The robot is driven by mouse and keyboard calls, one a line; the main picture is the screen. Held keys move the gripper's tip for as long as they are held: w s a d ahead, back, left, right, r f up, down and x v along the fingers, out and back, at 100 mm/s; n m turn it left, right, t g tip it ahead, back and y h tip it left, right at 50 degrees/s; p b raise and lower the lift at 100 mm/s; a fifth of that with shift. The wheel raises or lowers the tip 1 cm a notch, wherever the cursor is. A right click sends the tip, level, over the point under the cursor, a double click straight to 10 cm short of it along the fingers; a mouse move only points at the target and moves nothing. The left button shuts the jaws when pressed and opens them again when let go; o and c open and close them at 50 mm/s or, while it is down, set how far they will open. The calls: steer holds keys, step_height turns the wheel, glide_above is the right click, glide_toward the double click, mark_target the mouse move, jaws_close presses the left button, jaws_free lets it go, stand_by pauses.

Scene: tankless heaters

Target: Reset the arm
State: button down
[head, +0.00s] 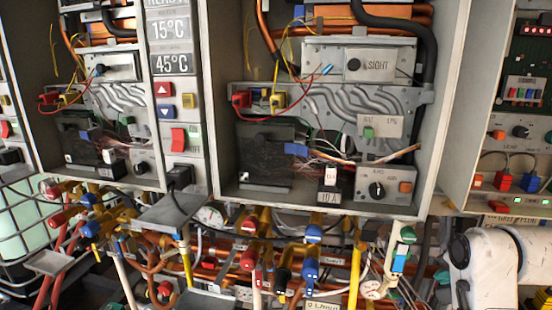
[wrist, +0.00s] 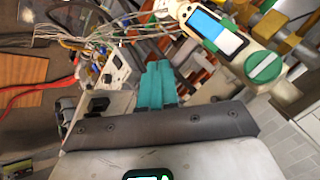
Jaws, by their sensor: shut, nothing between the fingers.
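My arm (head: 490,262) shows as white, scuffed links at the lower right of the head view, in front of the lower right of the heater panels. Its end runs out of that picture, so I cannot make out the gripper there. In the wrist view, my gripper (wrist: 159,82) shows as teal fingers pressed together above a dark grey mount. The fingers are shut and hold nothing. They point toward pipes and a control panel (wrist: 112,88) with a black knob. How far the fingertips are from these is hard to tell.
Open heater cabinets (head: 215,100) with wiring and knobs fill the head view. Below them are crowded pipes and valves with red (head: 249,260) and blue (head: 310,268) handles. A caged tank (head: 22,225) stands at left. The wrist view shows a green-knobbed device (wrist: 264,66) close at upper right.

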steer(key=s+a+f+n+g, duration=0.2)
steer(key=s+a+f+n, duration=0.1)
steer(key=s+f, duration=0.6)
steer(key=s+a+f+n+g, duration=0.2)
steer(key=s+a+f+n, duration=0.15)
steer(key=s+f, duration=0.5)
steer(key=s+a+f+n+g, duration=0.1)
steer(key=s+f+n, duration=0.1)
steer(key=s+f, duration=0.3)
steer(key=s+a+f+n+g, duration=0.1)
steer(key=s+f, duration=0.3)
steer(key=s, duration=0.7)
steer(key=shift+s+a+f+n+g+y+b, duration=0.15)
steer(key=shift+a+f+n+g+y+b, duration=0.2)
steer(key=shift+a+n, duration=0.3)
